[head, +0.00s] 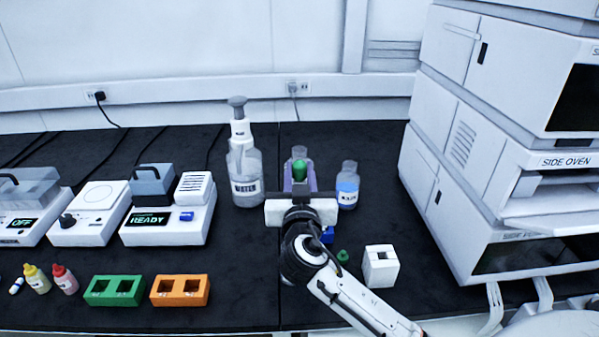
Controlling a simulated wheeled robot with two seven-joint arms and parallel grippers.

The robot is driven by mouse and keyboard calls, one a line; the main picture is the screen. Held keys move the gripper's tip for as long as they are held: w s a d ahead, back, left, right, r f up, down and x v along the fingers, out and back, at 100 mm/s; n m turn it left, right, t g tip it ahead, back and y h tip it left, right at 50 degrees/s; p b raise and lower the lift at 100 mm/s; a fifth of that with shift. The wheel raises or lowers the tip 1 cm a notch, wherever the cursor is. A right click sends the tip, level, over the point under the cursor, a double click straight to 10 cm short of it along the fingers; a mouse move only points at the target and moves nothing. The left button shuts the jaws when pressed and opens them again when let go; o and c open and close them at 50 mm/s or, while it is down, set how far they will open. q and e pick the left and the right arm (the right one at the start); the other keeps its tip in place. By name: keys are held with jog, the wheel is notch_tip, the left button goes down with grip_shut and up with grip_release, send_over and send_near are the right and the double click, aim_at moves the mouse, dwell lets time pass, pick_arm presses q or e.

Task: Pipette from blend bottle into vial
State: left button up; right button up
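My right gripper (300,178) reaches away from me over the dark bench. Its two purple fingers stand either side of a rounded green piece (300,171) and appear closed on it; anything below is hidden by the gripper body. A bottle with a blue label (348,187) stands just right of the gripper; its lettering is too small to read surely. Another clear, grey-capped bottle (299,153) stands behind the fingers, partly hidden. A small green object (343,257) and a blue one (328,236) show beside my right arm. I cannot make out a vial. My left gripper is out of view.
A white block with a square hole (380,267) sits right of my arm. A tall labelled dispenser bottle (246,170) stands left. Green (115,298) and orange (180,300) racks lie front left, devices behind them. A large oven stack (490,190) bounds the right.

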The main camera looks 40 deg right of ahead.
aim_at(300, 164)
jog(key=shift+r+p, duration=1.25)
jog(key=shift+r, duration=0.8)
jog(key=shift+s+f, duration=0.1)
